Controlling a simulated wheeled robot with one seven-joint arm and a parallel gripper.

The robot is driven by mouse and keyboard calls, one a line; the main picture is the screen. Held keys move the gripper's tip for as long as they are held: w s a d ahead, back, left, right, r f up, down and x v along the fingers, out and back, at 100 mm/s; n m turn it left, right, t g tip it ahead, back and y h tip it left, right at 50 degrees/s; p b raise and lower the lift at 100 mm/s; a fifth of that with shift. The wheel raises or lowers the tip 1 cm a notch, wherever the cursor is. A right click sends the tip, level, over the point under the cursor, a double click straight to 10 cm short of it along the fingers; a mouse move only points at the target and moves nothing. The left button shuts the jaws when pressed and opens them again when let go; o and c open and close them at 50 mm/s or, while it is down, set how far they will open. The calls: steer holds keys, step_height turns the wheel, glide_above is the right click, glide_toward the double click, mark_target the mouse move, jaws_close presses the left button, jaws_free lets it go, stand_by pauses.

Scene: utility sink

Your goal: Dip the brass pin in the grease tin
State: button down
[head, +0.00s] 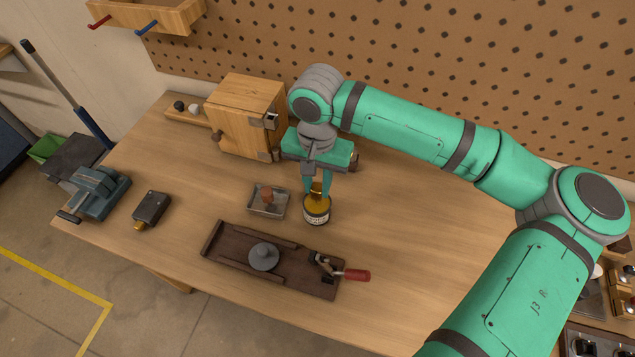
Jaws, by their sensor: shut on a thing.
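The grease tin (317,217) is a small round tin with a dark body, a pale label and yellowish contents at its open top. It stands on the wooden bench near the middle of the head view. My gripper (321,192) points down right over the tin, with its green fingers at the tin's mouth. It is shut on the brass pin (316,187), a small brass-coloured piece between the fingers. The pin's lower end is at or inside the mouth of the tin. I cannot tell how deep it reaches or whether it touches the grease.
A dark wooden fixture (225,245) with a grey disc and a red-handled clamp lies in front. A wooden cabinet (245,110) stands behind left. A vise (95,190) is at the left edge. The bench's right is clear.

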mark_target(317, 188)
stand_by(0.6)
steer(key=shift+r, duration=3.5)
steer(key=shift+f, duration=0.1)
steer(key=shift+f, duration=3.45)
